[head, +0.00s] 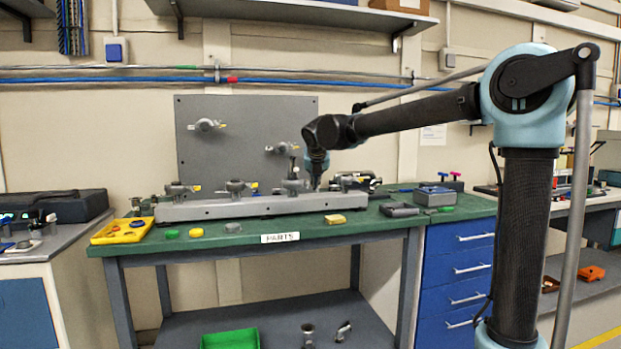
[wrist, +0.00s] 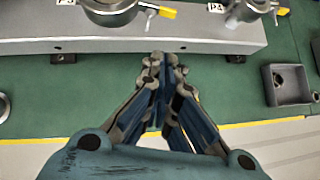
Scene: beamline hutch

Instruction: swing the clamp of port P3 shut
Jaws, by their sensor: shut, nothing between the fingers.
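Port P3 with its metal clamp (wrist: 110,10) is at the upper left of the wrist view, cut by the top edge. A yellow-tipped lever (wrist: 160,10) sticks out to its right. I cannot tell how far the clamp is open. In the head view P3 (head: 292,186) appears to be the third fitting on the grey rail.
Port P4 (wrist: 250,8) is at the upper right of the wrist view. The grey rail (head: 215,210) lies along the green bench (head: 270,228). A small grey open box (wrist: 287,85) lies right of my gripper. A yellow tray (head: 103,237) is at the left end; a grey panel (head: 240,130) stands behind.

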